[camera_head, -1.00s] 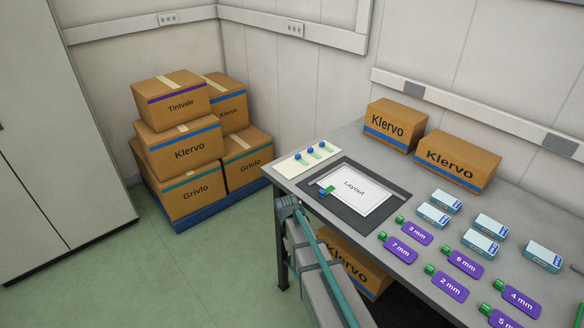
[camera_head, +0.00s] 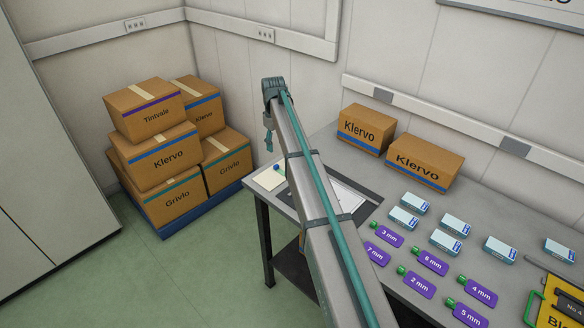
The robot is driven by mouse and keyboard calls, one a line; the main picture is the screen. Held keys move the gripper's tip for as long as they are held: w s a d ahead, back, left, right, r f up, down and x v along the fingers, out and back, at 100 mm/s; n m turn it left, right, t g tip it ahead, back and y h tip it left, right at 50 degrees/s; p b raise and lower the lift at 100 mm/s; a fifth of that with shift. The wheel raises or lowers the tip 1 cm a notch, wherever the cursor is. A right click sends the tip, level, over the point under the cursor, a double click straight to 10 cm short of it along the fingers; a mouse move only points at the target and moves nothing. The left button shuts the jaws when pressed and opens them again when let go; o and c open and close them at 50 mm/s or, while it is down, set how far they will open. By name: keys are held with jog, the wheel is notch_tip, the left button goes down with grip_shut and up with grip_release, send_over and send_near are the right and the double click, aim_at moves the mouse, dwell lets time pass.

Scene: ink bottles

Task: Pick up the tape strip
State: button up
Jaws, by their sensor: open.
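The tape strips lie on a cream card (camera_head: 267,180) at the left end of the grey table. One blue-tabbed tape strip (camera_head: 279,169) still shows at the card's edge; the rest are hidden behind my arm. My gripper (camera_head: 268,145) shows as a small teal part hanging from the far end of my arm, above and a little left of the visible strip in the picture. It is open, and nothing shows in it. The layout sheet (camera_head: 351,199) on its dark mat (camera_head: 369,197) is largely covered by my arm.
Two Klervo boxes (camera_head: 425,162) stand at the table's back. Small light-blue boxes (camera_head: 445,241) and purple millimetre tags (camera_head: 419,284) with green ends fill the right part. A yellow case (camera_head: 560,300) is at far right. Stacked cartons (camera_head: 155,150) stand on the floor at left.

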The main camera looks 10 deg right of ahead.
jog(key=p, duration=0.2)
send_over(277, 166)
notch_tip(277, 166, down, 5)
jog(key=shift+f, duration=0.15)
jog(key=shift+f+p, duration=1.15)
jog(key=shift+f, duration=1.5)
jog(key=c, duration=0.8)
